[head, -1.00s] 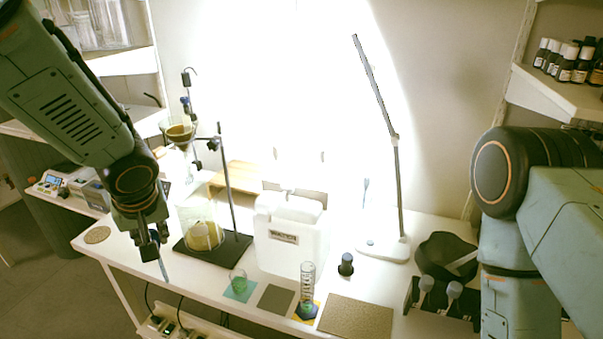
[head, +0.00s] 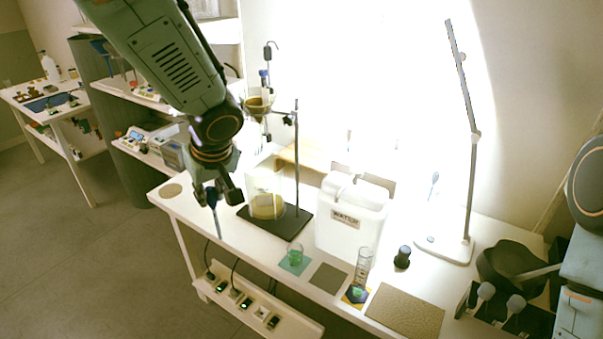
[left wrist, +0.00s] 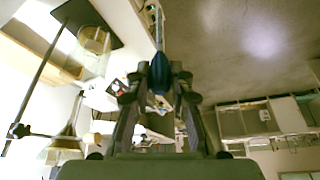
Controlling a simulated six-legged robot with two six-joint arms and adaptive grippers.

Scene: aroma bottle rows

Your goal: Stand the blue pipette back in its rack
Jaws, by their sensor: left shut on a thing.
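My left gripper (head: 220,192) is shut on the blue pipette (head: 214,200) near the bench's front left edge. The pipette hangs steeply, with its thin pale tip pointing down. In the left wrist view the blue body (left wrist: 159,72) sits between the two dark fingers (left wrist: 160,90), and the thin shaft runs toward the top edge. A thin stand with a hooked top and a blue part (head: 264,75) rises behind the funnel; I cannot tell if it is the rack.
A glass beaker (head: 265,190) and the dark base of a ring stand (head: 292,227) are right of the gripper. A white water container (head: 350,235), green-filled beaker (head: 295,255), measuring cylinder (head: 362,270) and lamp (head: 455,250) stand farther right. A round coaster (head: 171,191) lies at the left corner.

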